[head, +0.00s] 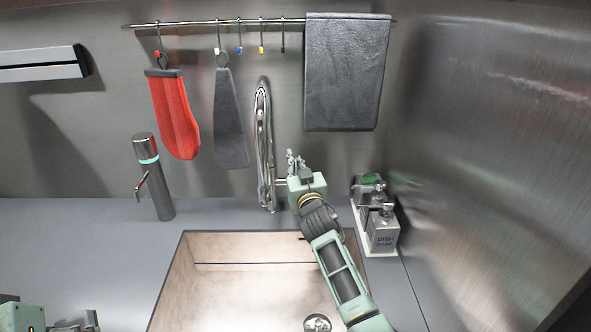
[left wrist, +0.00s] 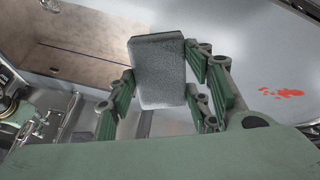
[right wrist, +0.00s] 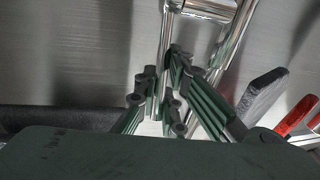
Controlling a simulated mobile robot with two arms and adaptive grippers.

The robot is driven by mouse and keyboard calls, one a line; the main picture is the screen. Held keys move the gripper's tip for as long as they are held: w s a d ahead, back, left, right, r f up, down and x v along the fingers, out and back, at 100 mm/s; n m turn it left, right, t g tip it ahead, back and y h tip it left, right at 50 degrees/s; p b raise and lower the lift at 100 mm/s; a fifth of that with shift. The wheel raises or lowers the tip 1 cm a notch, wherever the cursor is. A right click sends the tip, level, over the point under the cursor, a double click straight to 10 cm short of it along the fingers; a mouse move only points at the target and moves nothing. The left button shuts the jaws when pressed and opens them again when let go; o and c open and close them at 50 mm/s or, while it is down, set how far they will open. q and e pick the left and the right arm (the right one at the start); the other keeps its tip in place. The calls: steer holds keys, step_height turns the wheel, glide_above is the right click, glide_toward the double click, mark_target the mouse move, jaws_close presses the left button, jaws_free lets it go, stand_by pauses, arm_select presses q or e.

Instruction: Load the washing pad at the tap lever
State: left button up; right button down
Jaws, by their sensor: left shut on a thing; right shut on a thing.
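The washing pad (left wrist: 158,78) is a grey block. My left gripper (left wrist: 165,95) is shut on it, with a finger on each side, in the left wrist view. The chrome tap (head: 263,140) stands behind the sink. My right gripper (head: 295,160) is at the tap's right side. In the right wrist view my right gripper (right wrist: 165,95) is shut on the slim chrome tap lever (right wrist: 164,60), which passes between its fingers.
The sink (head: 185,270) lies in front of the tap. A soap dispenser (head: 382,232) stands on a tray at the right. A cylindrical dispenser (head: 155,180) stands left. A red mitt (head: 174,115), grey mitt (head: 230,120) and towel (head: 345,75) hang behind. A red stain (left wrist: 282,92) marks the counter.

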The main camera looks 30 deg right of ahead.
arm_select(q)
step_height(320, 180, down, 4)
steer(key=shift+r+b, duration=0.15)
steer(key=shift+b, duration=1)
arm_select(e)
steer(key=shift+s+f+t, duration=0.25)
steer(key=shift+f+t, duration=0.15)
steer(key=shift+f, duration=0.1)
arm_select(q)
steer(key=shift+f+b, duration=0.5)
steer(key=shift+b, duration=0.05)
arm_select(e)
steer(key=shift+s+a+r, duration=0.1)
steer(key=shift+r, duration=0.2)
steer(key=c, duration=1.9)
jaws_free()
steer(key=shift+o, duration=0.2)
arm_select(q)
steer(key=shift+r, duration=0.15)
arm_select(e)
steer(key=shift+r, duration=0.1)
